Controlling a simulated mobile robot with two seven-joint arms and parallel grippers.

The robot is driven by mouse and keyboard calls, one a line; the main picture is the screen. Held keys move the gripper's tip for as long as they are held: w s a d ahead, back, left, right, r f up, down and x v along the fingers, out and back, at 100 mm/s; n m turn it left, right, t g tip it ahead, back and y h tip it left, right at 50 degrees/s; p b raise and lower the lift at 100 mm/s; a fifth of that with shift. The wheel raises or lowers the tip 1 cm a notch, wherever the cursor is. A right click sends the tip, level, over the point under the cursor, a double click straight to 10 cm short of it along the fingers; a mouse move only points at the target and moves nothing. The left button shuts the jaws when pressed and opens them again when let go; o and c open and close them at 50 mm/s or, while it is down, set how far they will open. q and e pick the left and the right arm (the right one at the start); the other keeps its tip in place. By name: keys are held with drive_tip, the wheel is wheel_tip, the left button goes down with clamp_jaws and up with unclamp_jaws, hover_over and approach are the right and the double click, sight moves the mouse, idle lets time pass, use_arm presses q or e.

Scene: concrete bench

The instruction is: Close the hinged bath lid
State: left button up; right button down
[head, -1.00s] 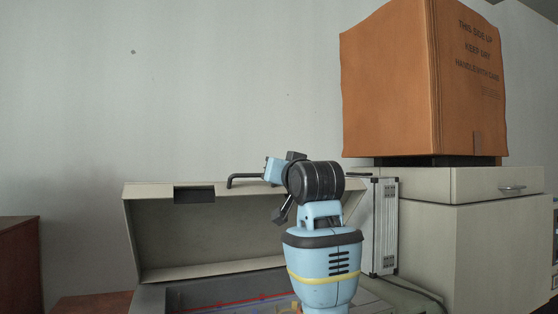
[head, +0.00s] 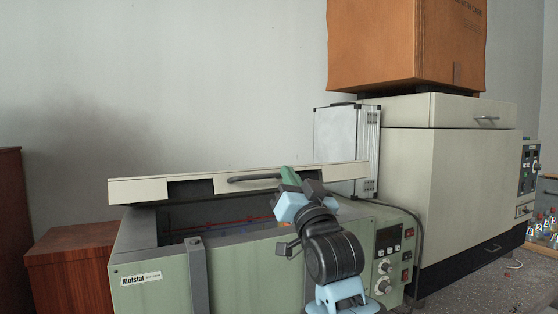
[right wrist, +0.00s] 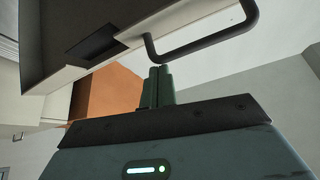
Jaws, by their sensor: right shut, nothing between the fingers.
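The hinged bath lid (head: 140,190) is a cream panel on the green bath (head: 150,255). It is partly lowered, and a gap under its front edge shows the dark bath interior. A black bar handle (head: 255,178) sits on the lid's front face. My right gripper (head: 290,177) is at the right end of the handle, its fingers together and empty. In the right wrist view, the shut fingers (right wrist: 158,87) point up beside the handle (right wrist: 205,40) and the lid (right wrist: 95,50). I cannot tell whether they touch. My left gripper is not in view.
A control panel (head: 393,255) is on the bath's right front. A silver case (head: 340,150) stands behind it. A cream cabinet (head: 475,190) with an orange box (head: 405,45) on top stands right. A brown wooden cabinet (head: 70,260) is at left.

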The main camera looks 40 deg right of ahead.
use_arm(q)
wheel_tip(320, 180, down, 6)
drive_tip(key=b, duration=0.6)
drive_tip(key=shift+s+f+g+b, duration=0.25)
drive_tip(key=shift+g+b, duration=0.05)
use_arm(e)
drive_tip(key=shift+t+h, duration=0.5)
drive_tip(key=shift+t, duration=0.3)
drive_tip(key=shift+s+a+f, duration=0.1)
drive_tip(key=shift+s+f, duration=0.05)
drive_tip(key=shift+f, duration=3.15)
drive_tip(key=shift+s+f, duration=0.15)
drive_tip(key=shift+f, duration=3.1)
